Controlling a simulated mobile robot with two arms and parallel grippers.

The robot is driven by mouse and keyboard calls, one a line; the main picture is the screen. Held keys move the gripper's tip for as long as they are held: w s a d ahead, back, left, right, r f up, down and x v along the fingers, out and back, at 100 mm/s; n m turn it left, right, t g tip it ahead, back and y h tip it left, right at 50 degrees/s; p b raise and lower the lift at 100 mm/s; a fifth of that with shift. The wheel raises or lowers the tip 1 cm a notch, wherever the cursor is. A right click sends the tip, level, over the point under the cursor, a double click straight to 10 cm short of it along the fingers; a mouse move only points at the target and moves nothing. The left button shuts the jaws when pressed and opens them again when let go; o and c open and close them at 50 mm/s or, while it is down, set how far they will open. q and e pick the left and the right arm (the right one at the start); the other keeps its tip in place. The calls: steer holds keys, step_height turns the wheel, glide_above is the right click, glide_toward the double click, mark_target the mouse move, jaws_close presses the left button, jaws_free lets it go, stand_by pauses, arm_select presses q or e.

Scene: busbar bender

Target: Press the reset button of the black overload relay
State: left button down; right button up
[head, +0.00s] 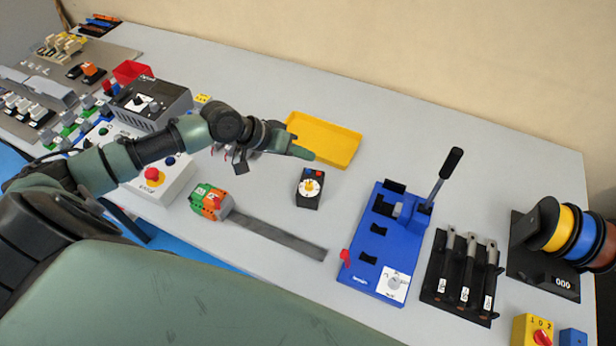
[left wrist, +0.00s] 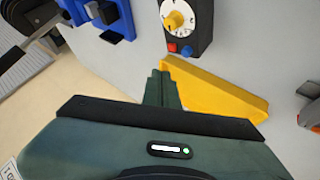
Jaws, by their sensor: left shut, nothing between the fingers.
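The black overload relay (head: 309,190) stands on the grey table right of the middle in the head view. It has a white dial with a yellow knob, and a red button and a blue button side by side at its far edge. In the left wrist view the relay (left wrist: 190,14) is at the top, with the red button (left wrist: 172,48) and blue button (left wrist: 186,51) facing my gripper. My left gripper (head: 306,153) is shut and empty, apart from the relay on its far side. Its closed fingertips (left wrist: 161,74) point towards the buttons. My right gripper is not in view.
A yellow tray (head: 338,146) lies close behind my left gripper. A blue bender (head: 372,272) with an upright lever stands right of the relay. A terminal block (head: 209,201) on a grey rail (head: 272,232) lies in front. Bare table surrounds the relay.

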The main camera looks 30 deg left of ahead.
mark_target(304, 174)
arm_select(q)
step_height(304, 174, down, 2)
steer(key=shift+f, duration=0.15)
steer(key=shift+f+b, duration=0.2)
steer(key=shift+b, duration=0.1)
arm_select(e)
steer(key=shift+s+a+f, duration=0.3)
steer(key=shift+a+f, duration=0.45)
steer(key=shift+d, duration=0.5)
arm_select(q)
steer(key=shift+f, duration=0.1)
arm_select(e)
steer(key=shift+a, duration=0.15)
arm_select(q)
steer(key=shift+f, duration=0.3)
steer(key=shift+f, duration=0.45)
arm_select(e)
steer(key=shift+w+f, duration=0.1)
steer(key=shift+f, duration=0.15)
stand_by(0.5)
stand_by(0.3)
arm_select(q)
steer(key=shift+r+p, duration=0.75)
steer(key=shift+r, duration=0.1)
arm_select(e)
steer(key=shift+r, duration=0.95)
arm_select(q)
steer(key=shift+r, duration=0.1)
